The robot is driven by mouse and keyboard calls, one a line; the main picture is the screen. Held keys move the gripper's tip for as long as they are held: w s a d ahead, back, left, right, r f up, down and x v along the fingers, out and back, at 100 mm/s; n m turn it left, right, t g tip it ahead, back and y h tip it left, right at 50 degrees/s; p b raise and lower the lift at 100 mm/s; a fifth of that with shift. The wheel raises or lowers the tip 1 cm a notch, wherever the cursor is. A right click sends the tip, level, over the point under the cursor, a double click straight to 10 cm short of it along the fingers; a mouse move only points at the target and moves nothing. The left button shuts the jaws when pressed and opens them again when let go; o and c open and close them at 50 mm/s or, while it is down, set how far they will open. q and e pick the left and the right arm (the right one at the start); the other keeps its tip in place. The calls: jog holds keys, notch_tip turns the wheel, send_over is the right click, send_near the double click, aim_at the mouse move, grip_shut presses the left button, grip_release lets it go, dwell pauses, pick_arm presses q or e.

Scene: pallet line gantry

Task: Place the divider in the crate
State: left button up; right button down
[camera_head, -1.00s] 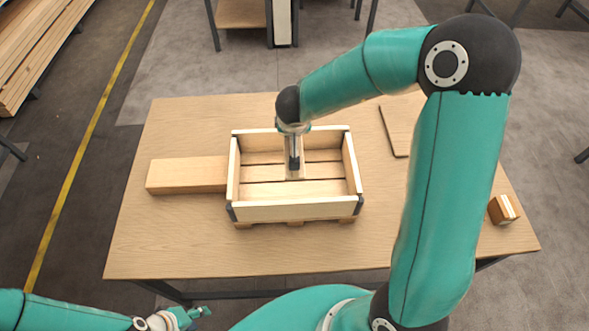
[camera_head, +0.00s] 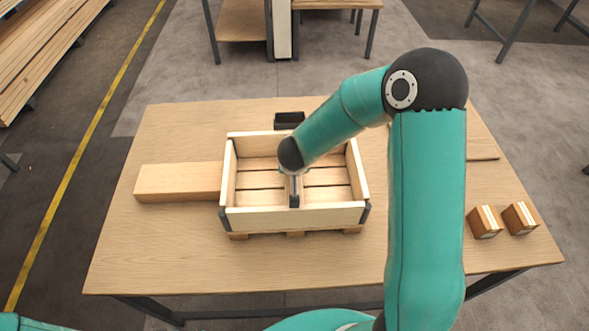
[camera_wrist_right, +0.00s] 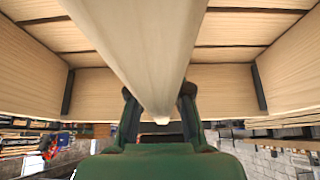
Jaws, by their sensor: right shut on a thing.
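The open wooden crate (camera_head: 295,216) with dark corner brackets sits at the middle of the table. My right gripper (camera_head: 294,198) reaches down inside the crate's outline, near mid-length. In the right wrist view my right gripper (camera_wrist_right: 159,108) is shut on the divider (camera_wrist_right: 152,45), a long pale board between its fingers. The divider lies over the crate's slatted floor (camera_wrist_right: 235,30) in that view. In the head view the arm and gripper hide most of the divider. I cannot tell whether it touches the floor or walls. My left gripper is out of view.
A wooden block (camera_head: 180,182) lies against or close to the crate's left side. A black bin (camera_head: 289,120) stands behind the crate. Two small boxes (camera_head: 485,221) sit at the table's right, with a flat board (camera_head: 482,148) behind them. The table front is clear.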

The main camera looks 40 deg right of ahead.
jog(key=shift+r, duration=0.1)
jog(key=shift+f, duration=0.6)
jog(key=c, duration=1.1)
grip_release()
jog(key=shift+s+f, duration=0.15)
jog(key=shift+s, duration=0.05)
jog(key=shift+w+r, duration=0.1)
jog(key=shift+r, duration=0.5)
jog(key=p+v, duration=0.4)
jog(key=v, duration=0.7)
jog(key=shift+w+r, duration=0.15)
jog(key=shift+w, duration=0.05)
jog(key=shift+s+a+r+p, duration=0.2)
jog(key=shift+s+r+p, duration=0.1)
jog(key=shift+r+p, duration=0.15)
